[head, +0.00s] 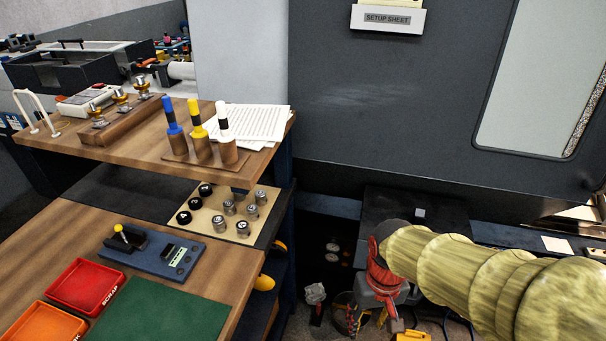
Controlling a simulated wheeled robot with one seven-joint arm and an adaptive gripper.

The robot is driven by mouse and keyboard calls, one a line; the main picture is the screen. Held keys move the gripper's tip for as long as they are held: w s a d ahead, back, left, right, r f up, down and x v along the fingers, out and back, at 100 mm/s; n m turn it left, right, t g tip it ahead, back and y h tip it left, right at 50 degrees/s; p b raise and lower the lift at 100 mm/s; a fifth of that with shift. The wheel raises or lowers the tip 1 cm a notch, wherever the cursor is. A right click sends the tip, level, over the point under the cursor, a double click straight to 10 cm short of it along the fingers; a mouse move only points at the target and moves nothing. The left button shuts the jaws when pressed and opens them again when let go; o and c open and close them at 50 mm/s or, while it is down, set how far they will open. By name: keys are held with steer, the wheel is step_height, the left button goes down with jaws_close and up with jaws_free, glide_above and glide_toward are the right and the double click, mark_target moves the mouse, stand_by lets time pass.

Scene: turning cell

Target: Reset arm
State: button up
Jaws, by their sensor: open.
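My arm in its pale yellow segmented sleeve reaches in from the right edge of the head view. It ends in a red and grey wrist, with my gripper (379,308) pointing down beside the grey machine. The gripper is open, and I see nothing held in it. Its fingertips are small and hard to separate from the clutter behind them.
The wooden bench (45,240) on the left holds a red tray (86,286), an orange tray (42,324), a green mat (160,315) and a blue fixture (185,262). A raised shelf (60,140) carries blue, yellow and white-topped tools. The dark machine front (400,110) stands behind.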

steer(key=s+d+r+t+p, duration=0.1)
steer(key=s+d+r+t, duration=0.1)
steer(key=r, duration=0.6)
steer(key=s+d+r+m+t+p, duration=0.1)
steer(key=s+d+r+t, duration=0.1)
steer(key=r, duration=0.7)
steer(key=shift+d+t, duration=0.35)
steer(key=shift+t, duration=0.55)
